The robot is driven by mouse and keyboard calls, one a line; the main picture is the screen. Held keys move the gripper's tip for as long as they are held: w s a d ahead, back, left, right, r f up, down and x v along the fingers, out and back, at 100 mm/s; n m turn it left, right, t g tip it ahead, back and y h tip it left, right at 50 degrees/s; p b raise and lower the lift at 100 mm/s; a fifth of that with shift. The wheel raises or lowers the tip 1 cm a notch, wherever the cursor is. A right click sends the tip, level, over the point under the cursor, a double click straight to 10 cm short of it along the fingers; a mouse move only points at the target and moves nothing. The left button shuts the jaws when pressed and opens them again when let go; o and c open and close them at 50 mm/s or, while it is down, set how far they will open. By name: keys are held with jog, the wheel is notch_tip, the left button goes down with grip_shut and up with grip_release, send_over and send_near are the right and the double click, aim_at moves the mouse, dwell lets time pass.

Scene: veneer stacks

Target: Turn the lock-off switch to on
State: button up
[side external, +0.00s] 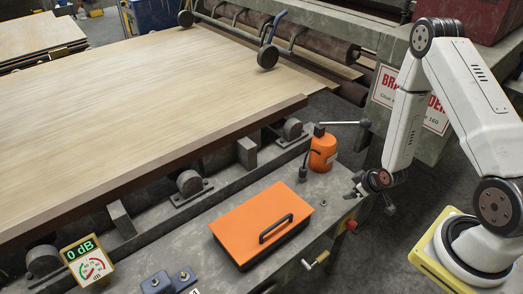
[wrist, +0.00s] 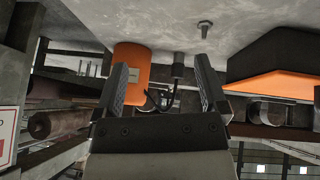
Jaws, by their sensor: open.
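A small red knob on a yellow plate (side external: 350,226), which looks like the lock-off switch, sits on the near right edge of the grey bench (side external: 335,205) in the side view. It is too small to read its setting, and I cannot make it out in the wrist view. My gripper (side external: 351,188) is open and empty, above and apart from the red knob, near the bench's right edge. In the wrist view my gripper (wrist: 162,82) shows its two fingers spread with nothing held between them.
An orange bottle (side external: 323,150) stands behind my gripper. An orange-lidded box (side external: 258,222) with a black handle lies to the left. A brass-coloured handle (side external: 318,262) sticks out from the bench front. A bolt (wrist: 204,28) shows in the wrist view.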

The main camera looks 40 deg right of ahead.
jog(key=w+a+r+g, duration=0.2)
jog(key=a+r, duration=0.4)
jog(key=r, duration=0.6)
jog(key=shift+r+m, duration=0.15)
jog(key=shift+m, duration=0.25)
jog(key=shift+w, duration=0.1)
jog(key=s+a+r+g, duration=0.1)
jog(key=s+a+r, duration=0.2)
jog(key=a+r, duration=0.1)
jog(key=s+a+r+m+y, duration=0.1)
jog(key=s+a+r, duration=0.2)
jog(key=a+r, duration=0.2)
jog(key=shift+r+g, duration=0.4)
jog(key=shift+r, duration=0.7)
jog(key=shift+w+a, duration=0.1)
dwell(2.9)
